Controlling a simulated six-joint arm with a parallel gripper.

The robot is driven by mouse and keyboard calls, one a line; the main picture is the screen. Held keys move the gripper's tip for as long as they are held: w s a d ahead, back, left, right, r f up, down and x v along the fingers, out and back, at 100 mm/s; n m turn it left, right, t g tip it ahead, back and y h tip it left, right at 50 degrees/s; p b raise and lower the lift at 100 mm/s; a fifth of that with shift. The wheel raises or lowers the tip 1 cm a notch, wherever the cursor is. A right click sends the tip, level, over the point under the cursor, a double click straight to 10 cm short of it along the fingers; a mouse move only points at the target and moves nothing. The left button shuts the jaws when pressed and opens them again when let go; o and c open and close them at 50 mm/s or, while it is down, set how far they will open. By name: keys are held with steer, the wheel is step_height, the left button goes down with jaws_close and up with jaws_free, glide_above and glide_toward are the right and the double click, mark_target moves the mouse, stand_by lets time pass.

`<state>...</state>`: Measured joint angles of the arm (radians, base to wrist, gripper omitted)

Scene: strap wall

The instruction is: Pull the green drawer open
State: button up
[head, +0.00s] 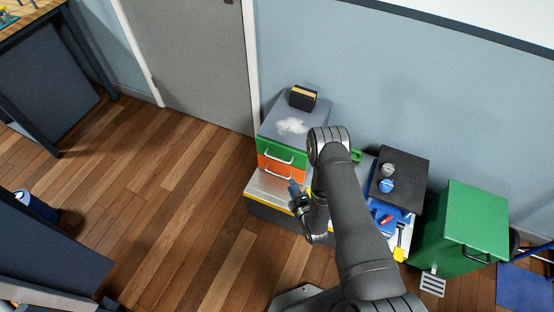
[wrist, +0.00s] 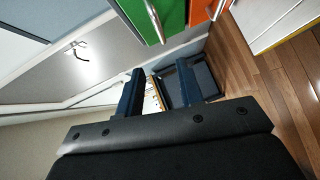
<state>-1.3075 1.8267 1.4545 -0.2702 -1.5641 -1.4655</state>
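The green drawer (head: 292,149) is the upper drawer of a small grey-topped unit against the wall and looks shut. Its pale bar handle (head: 279,158) runs across the front. The orange drawer (head: 275,168) sits just below it. My gripper (head: 293,188) is in front of the unit, low and near the orange drawer in the head view. In the wrist view, its two dark blue fingers (wrist: 159,75) are apart with nothing held between them. The green drawer (wrist: 132,10) and its handle (wrist: 155,20) show beyond the fingertips at the top, apart from them. The wrist partly hides the gripper in the head view.
A dark box with a tan top (head: 303,98) rests on the unit. A metal-topped base (head: 265,187) with a yellow edge lies below. A black box (head: 402,168), blue tray (head: 383,214) and green cabinet (head: 462,225) stand right. The wooden floor (head: 170,210) left is clear.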

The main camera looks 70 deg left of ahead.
mark_target(277, 159)
steer(key=a, duration=0.5)
steer(key=a+f, duration=0.1)
steer(key=a, duration=0.5)
steer(key=a+f, duration=0.1)
steer(key=a, duration=0.5)
steer(key=shift+s+f, duration=0.15)
steer(key=shift+f, duration=0.05)
jaws_close()
